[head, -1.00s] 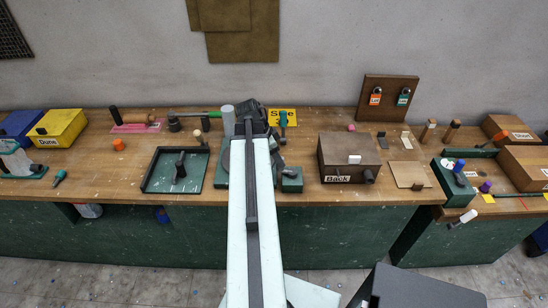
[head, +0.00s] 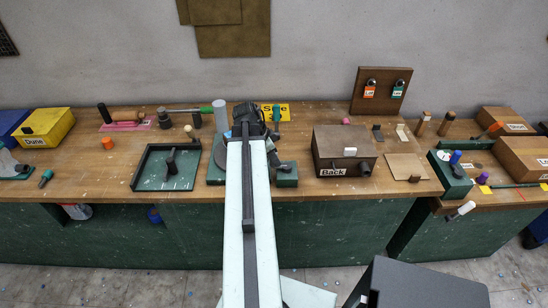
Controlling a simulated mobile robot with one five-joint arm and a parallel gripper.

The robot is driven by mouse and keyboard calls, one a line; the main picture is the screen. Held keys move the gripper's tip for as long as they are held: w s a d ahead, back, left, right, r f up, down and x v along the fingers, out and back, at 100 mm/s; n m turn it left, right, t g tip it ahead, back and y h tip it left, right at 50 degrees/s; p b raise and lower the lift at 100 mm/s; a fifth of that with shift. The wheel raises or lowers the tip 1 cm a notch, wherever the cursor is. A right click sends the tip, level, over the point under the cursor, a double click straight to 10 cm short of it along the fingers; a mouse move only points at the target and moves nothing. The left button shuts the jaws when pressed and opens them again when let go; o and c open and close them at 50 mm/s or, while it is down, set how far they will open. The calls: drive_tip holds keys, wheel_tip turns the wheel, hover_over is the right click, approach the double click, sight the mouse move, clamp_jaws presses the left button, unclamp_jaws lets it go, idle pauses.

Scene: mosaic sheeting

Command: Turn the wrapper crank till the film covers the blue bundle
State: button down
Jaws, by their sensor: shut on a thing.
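The wrapper (head: 214,172) stands mid-bench, with a green base, a grey disc and a pale grey upright roll (head: 219,114). A green block (head: 287,176) at its right carries a dark crank (head: 273,157). My gripper (head: 250,121) is over the wrapper beside the crank, mostly hidden by my own arm. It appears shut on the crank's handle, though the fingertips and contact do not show. The blue bundle and any film on it cannot be made out; my arm covers the middle of the wrapper.
A green tray (head: 137,184) with a dark handle lies left of the wrapper. A brown box (head: 343,145) marked "Back" stands to the right. A yellow card (head: 284,108) and tools lie behind. A yellow box (head: 47,126) is at far left. Bare wood shows at front left.

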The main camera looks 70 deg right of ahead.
drive_tip(key=s+a, duration=0.1)
drive_tip(key=a, duration=0.1)
drive_tip(key=shift+s+a, duration=0.3)
drive_tip(key=shift+s, duration=0.05)
drive_tip(key=c, duration=1)
unclamp_jaws()
drive_tip(key=shift+d, duration=0.1)
drive_tip(key=shift+c, duration=0.2)
drive_tip(key=shift+r, duration=0.15)
drive_tip(key=p+v, duration=0.7)
drive_tip(key=shift+w+r, duration=0.2)
